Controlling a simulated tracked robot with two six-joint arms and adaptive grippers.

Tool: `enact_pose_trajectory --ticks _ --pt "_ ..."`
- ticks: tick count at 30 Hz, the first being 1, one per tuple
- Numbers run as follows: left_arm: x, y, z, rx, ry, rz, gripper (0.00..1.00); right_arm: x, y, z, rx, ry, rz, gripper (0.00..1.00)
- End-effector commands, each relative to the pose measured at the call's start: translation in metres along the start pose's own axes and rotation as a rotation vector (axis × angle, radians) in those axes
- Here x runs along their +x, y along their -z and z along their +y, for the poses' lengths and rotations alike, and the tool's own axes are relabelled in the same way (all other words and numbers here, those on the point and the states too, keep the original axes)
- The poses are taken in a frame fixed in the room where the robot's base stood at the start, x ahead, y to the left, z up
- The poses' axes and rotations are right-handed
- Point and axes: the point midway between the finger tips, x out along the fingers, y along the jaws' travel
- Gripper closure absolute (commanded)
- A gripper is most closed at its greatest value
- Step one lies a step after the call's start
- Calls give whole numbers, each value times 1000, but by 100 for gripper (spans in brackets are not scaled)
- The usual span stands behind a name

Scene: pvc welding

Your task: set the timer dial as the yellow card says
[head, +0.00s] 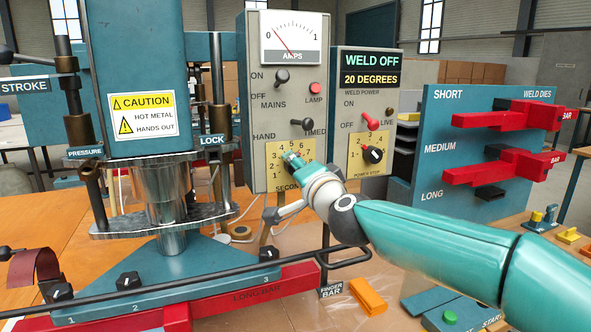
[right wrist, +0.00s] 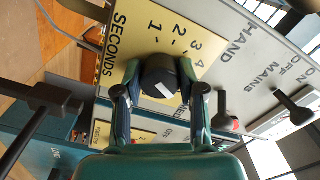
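The timer dial is a black knob (right wrist: 160,78) with a white mark, on a yellow SECONDS plate (right wrist: 118,60) numbered in steps. In the head view the yellow plate (head: 271,177) is on the lower part of the grey panel, and my gripper hides the knob. My right gripper (head: 293,160) is at the dial. In the right wrist view its two fingers (right wrist: 160,68) lie on either side of the knob and appear to touch it. Which number the dial points to cannot be read. I cannot make out a separate yellow instruction card. My left gripper is not in view.
Just above the dial is the HAND/TIMED switch (head: 303,124). To the right is the weld power box (head: 365,100) with a red switch and another knob (head: 372,155). The press (head: 136,75) stands left; a black bar (head: 200,283) runs in front. A die rack (head: 440,130) stands right.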

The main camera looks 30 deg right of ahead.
Motion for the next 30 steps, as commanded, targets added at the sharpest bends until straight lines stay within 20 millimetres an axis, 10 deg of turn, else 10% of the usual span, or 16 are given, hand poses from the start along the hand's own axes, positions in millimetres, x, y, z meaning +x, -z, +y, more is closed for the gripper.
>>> enact_pose_trajectory --ticks 4,17,30 --pt "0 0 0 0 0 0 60 0 -1 2 -1 -3 -2 36" --pt "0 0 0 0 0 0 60 -7 0 0 -1 -1 -1 36" --pt "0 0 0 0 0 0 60 -86 0 1 0 0 0 36"
